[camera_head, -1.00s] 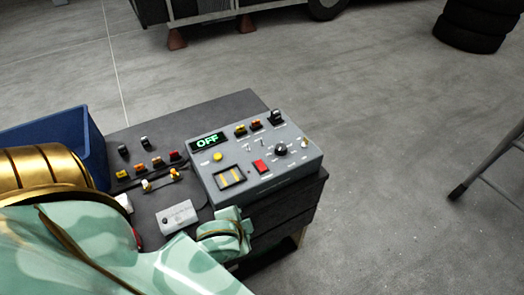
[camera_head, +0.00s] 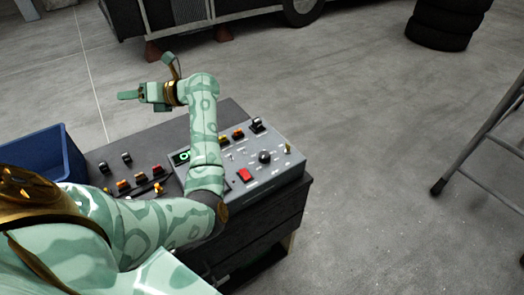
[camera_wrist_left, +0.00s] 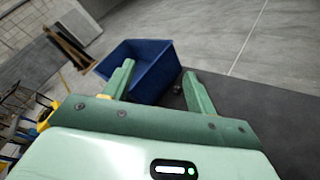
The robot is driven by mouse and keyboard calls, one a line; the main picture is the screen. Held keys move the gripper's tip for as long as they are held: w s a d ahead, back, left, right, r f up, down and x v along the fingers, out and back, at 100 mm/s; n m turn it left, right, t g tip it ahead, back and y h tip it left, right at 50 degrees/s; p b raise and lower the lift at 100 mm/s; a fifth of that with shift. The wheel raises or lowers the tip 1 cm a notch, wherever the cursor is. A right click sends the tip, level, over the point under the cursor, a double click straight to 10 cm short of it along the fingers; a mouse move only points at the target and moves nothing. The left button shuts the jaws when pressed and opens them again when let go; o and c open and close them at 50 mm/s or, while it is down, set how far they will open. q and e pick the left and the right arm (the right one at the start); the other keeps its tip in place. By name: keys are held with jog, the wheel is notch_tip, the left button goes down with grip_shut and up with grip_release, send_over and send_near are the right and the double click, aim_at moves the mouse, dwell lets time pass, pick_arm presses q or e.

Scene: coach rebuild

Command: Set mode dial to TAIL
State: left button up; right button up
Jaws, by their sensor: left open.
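The grey control box (camera_head: 285,165) sits on the dark bench top. A round black knob (camera_head: 265,157), which looks like the mode dial, is on its right part; its setting is too small to read. My left gripper (camera_head: 148,78) is open and empty, raised beyond the box's far left side, apart from the dial. In the left wrist view its two fingers (camera_wrist_left: 158,82) are spread with nothing between them. My right gripper is not in view.
A blue bin (camera_head: 45,150) stands at the left of the bench; it also shows in the wrist view (camera_wrist_left: 150,72). A red switch (camera_head: 246,175) and several toggles share the panel. A ladder (camera_head: 480,150) and stacked tyres (camera_head: 447,22) stand on open floor at right.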

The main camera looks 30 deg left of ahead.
pick_arm(q)
jog(key=w+d+f+n+t+h, duration=0.1)
jog(key=w+d+f+n+h, duration=0.15)
jog(key=f+h, duration=0.35)
jog(key=n+t+h, duration=0.5)
jog(key=t+h, duration=0.2)
jog(key=h, duration=0.6)
send_near(264, 154)
jog(key=b+x, duration=0.7)
jog(key=b, duration=0.2)
jog(key=shift+d+f, duration=0.15)
jog(key=shift+f, duration=0.2)
jog(key=shift+w+d+f, duration=0.1)
jog(key=shift+d+f, duration=0.1)
jog(key=shift+f, duration=0.2)
jog(key=c, duration=1)
